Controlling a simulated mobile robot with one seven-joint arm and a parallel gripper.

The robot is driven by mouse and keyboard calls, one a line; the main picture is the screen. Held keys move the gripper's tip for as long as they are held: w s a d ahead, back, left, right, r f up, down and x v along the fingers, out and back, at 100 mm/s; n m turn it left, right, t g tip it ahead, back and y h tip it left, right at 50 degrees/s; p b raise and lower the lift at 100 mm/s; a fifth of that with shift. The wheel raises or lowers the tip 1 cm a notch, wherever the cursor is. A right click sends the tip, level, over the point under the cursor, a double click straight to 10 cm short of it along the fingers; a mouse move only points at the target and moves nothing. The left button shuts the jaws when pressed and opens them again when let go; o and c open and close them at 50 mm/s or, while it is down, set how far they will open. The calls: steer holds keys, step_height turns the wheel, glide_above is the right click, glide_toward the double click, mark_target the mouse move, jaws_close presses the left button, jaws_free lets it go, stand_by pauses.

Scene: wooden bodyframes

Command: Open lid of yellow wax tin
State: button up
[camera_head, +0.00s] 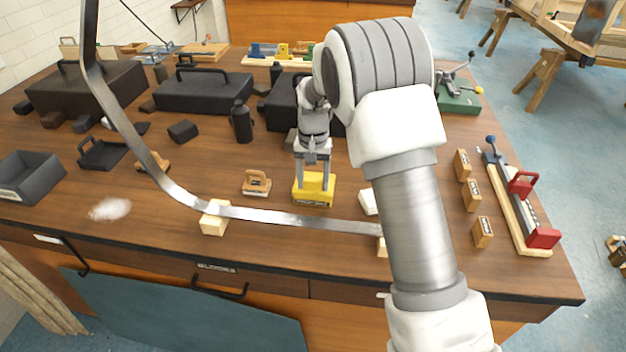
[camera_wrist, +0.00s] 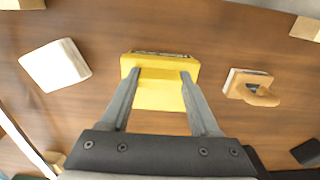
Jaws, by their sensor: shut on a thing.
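The yellow wax tin (camera_head: 314,196) stands on the wooden bench near its front edge, with a dark label on its front. My gripper (camera_head: 313,178) points down at it from above, its two grey fingers on either side of the tin's raised yellow top part. In the wrist view the tin (camera_wrist: 160,95) lies between and just beyond the fingertips of my gripper (camera_wrist: 161,76). The fingers are closed against the yellow lid part. I see no clear gap between lid and tin body; the fingers hide part of the seam.
A wooden-handled brush or block (camera_head: 256,183) is left of the tin, and a white block (camera_head: 369,201) is right. A curved metal strip (camera_head: 300,219) on pale blocks (camera_head: 215,217) runs in front. A black bottle (camera_head: 242,122) and dark cases (camera_head: 204,92) stand behind.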

jaws_close()
steer(key=shift+w+r, duration=0.3)
steer(key=shift+r, duration=0.1)
steer(key=shift+w+d+r+p, duration=0.15)
steer(key=shift+w+r+p, duration=0.5)
steer(key=shift+r, duration=0.2)
steer(key=shift+w+d+r+p, duration=0.3)
steer(key=shift+w+r+p, duration=0.35)
steer(key=shift+w, duration=0.3)
steer(key=shift+w+d+r+p, duration=0.15)
steer(key=shift+w+p, duration=0.1)
steer(key=shift+w, duration=0.4)
steer(key=shift+w+d+r+p, duration=0.15)
steer(key=shift+w+p, duration=0.05)
steer(key=shift+w, duration=0.4)
steer(key=shift+w+d+f+p, duration=0.15)
steer(key=shift+w+p, duration=0.05)
steer(key=shift+w, duration=0.45)
steer(key=shift+w+d+f+p, duration=0.1)
steer(key=shift+w+p, duration=0.05)
steer(key=shift+w, duration=0.45)
steer(key=shift+s+f, duration=0.1)
steer(key=shift+f, duration=0.05)
